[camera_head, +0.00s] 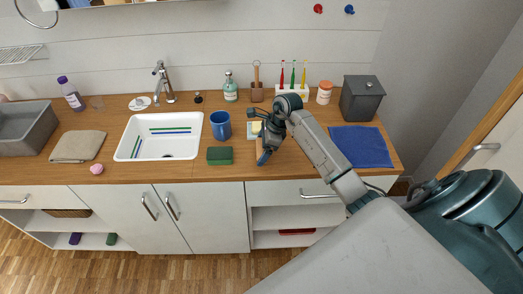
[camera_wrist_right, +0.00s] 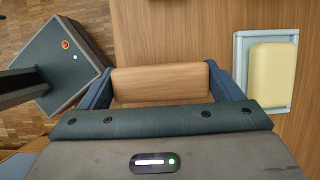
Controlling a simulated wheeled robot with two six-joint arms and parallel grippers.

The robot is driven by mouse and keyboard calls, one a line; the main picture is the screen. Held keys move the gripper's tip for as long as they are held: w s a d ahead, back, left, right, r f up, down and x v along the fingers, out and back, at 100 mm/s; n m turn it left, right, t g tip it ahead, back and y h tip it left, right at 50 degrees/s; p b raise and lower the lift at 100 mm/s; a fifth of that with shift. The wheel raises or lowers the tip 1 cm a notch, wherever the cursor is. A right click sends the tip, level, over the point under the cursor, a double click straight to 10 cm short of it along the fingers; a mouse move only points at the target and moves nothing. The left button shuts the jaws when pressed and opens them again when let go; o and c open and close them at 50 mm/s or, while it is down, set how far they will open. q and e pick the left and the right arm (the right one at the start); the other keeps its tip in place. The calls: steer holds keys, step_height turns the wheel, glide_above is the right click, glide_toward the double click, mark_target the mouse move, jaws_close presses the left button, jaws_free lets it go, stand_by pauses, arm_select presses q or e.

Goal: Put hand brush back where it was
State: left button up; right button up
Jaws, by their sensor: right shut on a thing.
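The hand brush shows as a light wooden block in the right wrist view (camera_wrist_right: 160,80). My right gripper (camera_head: 263,154) is shut on it, with one blue finger at each end of the wood. In the head view the gripper is over the front part of the wooden counter, right of the green block, and only a small strip of the brush (camera_head: 259,147) shows. Its bristles are hidden, and I cannot tell whether it touches the counter. My left gripper is not in view.
A pale dish (camera_wrist_right: 239,64) with yellow soap (camera_wrist_right: 270,72) lies close beside the gripper. A green block (camera_head: 219,156), blue mug (camera_head: 220,124) and white sink (camera_head: 160,136) stand left. A blue towel (camera_head: 360,147) and grey bin (camera_head: 361,98) stand right. Toothbrushes stand behind.

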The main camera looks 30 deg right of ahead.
mark_target(261, 153)
steer(key=shift+w+d+p, duration=0.15)
steer(key=shift+w+p, duration=0.1)
steer(key=shift+p, duration=0.1)
step_height(261, 153, down, 2)
steer(key=shift+f+p, duration=0.25)
steer(key=shift+p, duration=0.6)
steer(key=shift+f, duration=0.6)
steer(key=o, duration=0.8)
steer(key=shift+c, duration=0.2)
steer(key=shift+r, duration=0.1)
